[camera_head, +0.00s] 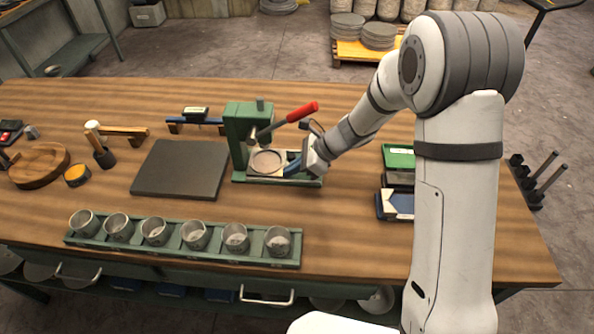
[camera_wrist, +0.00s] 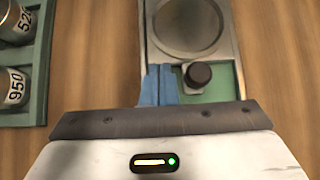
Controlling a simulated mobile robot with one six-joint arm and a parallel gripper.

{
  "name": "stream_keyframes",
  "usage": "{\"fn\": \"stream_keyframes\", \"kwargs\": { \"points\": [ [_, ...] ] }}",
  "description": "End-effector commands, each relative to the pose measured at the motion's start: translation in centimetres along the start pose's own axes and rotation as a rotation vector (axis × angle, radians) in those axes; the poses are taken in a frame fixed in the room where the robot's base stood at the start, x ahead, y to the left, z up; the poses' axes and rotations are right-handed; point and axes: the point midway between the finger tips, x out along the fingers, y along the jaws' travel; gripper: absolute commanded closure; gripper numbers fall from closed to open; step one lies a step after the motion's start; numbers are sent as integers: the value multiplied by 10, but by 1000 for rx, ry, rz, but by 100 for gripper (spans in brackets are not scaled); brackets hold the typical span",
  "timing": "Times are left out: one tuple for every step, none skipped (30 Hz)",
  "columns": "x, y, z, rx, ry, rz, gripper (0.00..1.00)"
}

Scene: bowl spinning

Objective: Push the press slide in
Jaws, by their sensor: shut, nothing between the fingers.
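The green press (camera_head: 240,125) with a red-handled lever (camera_head: 300,111) stands at the middle of the workbench. Its slide (camera_head: 252,166), a pale plate with a round recess, lies on the green base in front of the press column. In the wrist view the slide (camera_wrist: 152,50) shows its recess at the top and a black knob (camera_wrist: 198,75) near its close end. My gripper (camera_head: 291,168) is at the slide's right end. In the wrist view its blue fingers (camera_wrist: 159,80) are together and empty, left of the knob and at the slide's end edge. I cannot tell whether they touch it.
A green rack (camera_head: 182,246) with several metal cups stands in front. A dark grey slab (camera_head: 181,168) lies left of the press. Green and blue trays (camera_head: 398,158) sit to the right, close to my arm. A balance-like tool (camera_head: 195,118) stands behind the slab.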

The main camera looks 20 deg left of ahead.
Motion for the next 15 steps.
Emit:
{"fn": "stream_keyframes", "kwargs": {
  "points": [
    [1,0,1,1,-2,1,100],
    [1,0,1,1,-2,1,100],
    [1,0,1,1,-2,1,100],
    [1,0,1,2,-3,1,100],
    [1,0,1,3,-3,0,100],
    [0,0,1,4,-3,-1,100],
    [0,-1,0,4,-3,-1,100],
    [0,-1,0,5,-3,-2,100],
    [0,-1,0,6,-3,-3,100],
    [-1,-1,-1,6,-4,-3,100],
    [-2,-2,-2,7,-4,-4,100],
    [-4,-2,-4,8,-4,-4,100],
    [-6,-2,-6,8,-4,-5,100],
    [-8,-2,-8,9,-4,-5,100],
    [-12,-1,-12,8,-4,-5,100]
  ]
}}
